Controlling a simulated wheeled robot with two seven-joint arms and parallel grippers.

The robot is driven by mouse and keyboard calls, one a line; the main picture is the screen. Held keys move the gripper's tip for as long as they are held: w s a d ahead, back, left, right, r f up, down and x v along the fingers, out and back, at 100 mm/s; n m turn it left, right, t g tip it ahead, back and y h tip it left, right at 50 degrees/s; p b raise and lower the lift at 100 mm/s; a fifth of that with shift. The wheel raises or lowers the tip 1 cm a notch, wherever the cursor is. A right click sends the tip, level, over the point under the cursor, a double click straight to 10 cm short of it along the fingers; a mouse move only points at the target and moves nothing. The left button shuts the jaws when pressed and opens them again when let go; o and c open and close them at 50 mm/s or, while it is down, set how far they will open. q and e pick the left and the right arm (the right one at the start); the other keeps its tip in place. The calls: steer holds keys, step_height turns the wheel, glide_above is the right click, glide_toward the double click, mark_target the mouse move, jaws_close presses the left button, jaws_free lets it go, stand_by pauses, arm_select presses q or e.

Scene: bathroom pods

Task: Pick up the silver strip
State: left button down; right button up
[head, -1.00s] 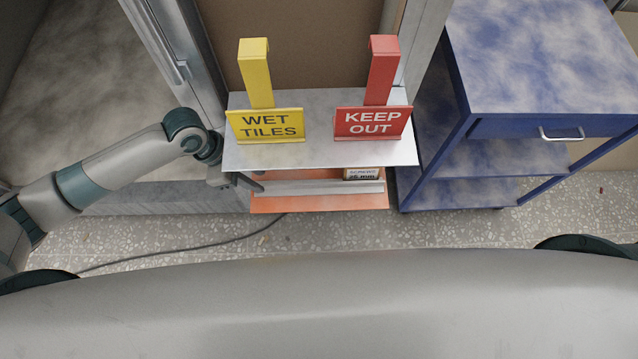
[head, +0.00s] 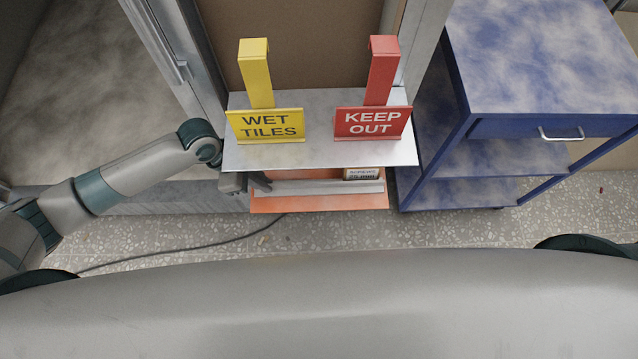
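The silver strip (head: 330,187) is a long, thin bar lying left to right on the orange lower shelf (head: 325,203), under the overhang of the grey upper shelf. My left gripper (head: 260,181) reaches in from the left beneath the upper shelf's left edge. Its fingertips are at the strip's left end. The upper shelf partly hides the gripper, so I cannot tell whether it touches the strip or how far its fingers are apart. My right gripper is not in view.
A yellow WET TILES sign (head: 265,125) and a red KEEP OUT sign (head: 372,123) stand on the grey upper shelf (head: 320,153). A small labelled box (head: 362,173) sits behind the strip. A blue cart (head: 545,60) stands right. A cable (head: 190,257) crosses the floor.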

arm_select(q)
steer(key=shift+s+r, duration=0.1)
steer(key=shift+r, duration=0.05)
steer(key=shift+s+r, duration=0.4)
steer(key=shift+r, duration=0.05)
steer(key=s+r, duration=0.7)
steer(key=s, duration=0.6)
steer(key=shift+a, duration=0.25)
steer(key=shift+w, duration=0.1)
